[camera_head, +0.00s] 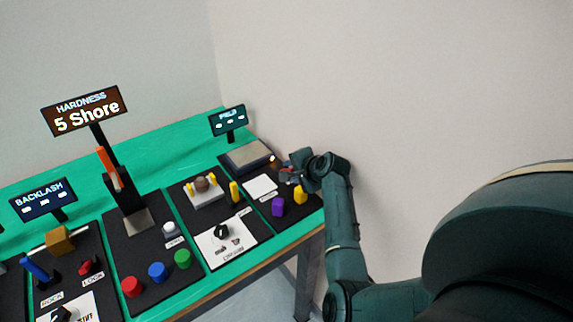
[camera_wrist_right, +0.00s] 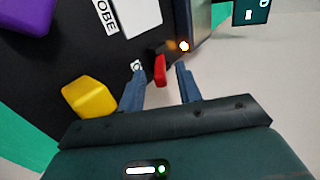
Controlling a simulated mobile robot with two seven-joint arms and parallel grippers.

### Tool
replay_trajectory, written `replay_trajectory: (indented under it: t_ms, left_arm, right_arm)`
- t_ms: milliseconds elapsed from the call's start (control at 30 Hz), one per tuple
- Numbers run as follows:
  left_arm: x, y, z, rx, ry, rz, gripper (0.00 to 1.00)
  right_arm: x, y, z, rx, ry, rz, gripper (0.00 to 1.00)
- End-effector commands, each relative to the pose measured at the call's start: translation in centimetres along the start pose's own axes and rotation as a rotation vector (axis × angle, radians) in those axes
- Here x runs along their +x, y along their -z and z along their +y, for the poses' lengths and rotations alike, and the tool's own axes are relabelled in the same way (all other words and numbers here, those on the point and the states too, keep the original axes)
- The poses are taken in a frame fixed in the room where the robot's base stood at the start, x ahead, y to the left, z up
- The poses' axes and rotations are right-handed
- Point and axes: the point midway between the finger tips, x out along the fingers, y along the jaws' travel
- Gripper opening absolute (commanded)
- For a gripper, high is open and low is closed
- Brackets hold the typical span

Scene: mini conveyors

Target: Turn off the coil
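A red switch lever (camera_wrist_right: 160,68) stands on the black mat in the right wrist view, with a small white label (camera_wrist_right: 137,67) marked "O" beside it. An orange lamp (camera_wrist_right: 184,46) near it is lit; it also glows in the head view (camera_head: 272,158). A flat box with a grey-beige top (camera_head: 248,156), seemingly the coil, sits behind the lamp. My right gripper (camera_wrist_right: 160,70) is open, its two fingers apart on either side of the red lever; I cannot tell whether either touches it. In the head view this gripper (camera_head: 290,168) largely hides the lever. My left gripper is not in view.
A yellow block (camera_wrist_right: 90,98) and a purple block (camera_head: 278,207) stand on the same mat, near a white plate (camera_head: 260,187). The FIELD display (camera_head: 228,121) stands behind. A wall is close on the right. Other stations with buttons fill the table leftward.

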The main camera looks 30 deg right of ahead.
Motion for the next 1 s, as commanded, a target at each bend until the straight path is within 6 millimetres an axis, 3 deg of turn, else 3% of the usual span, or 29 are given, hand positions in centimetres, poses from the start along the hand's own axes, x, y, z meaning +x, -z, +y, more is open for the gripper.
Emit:
replay_trajectory:
  t_ms: [300,733,1000]
  left_arm:
    - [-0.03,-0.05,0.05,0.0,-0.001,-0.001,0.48]
    - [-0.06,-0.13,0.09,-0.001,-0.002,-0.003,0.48]
    - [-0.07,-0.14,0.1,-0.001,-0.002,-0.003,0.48]
  right_arm:
    - [0.02,-0.04,0.2,0.0,0.0,0.0,0.35]
    - [0.02,-0.05,0.17,0.0,0.0,0.0,0.0]
    - [0.02,-0.05,0.11,0.0,-0.005,0.0,0.0]
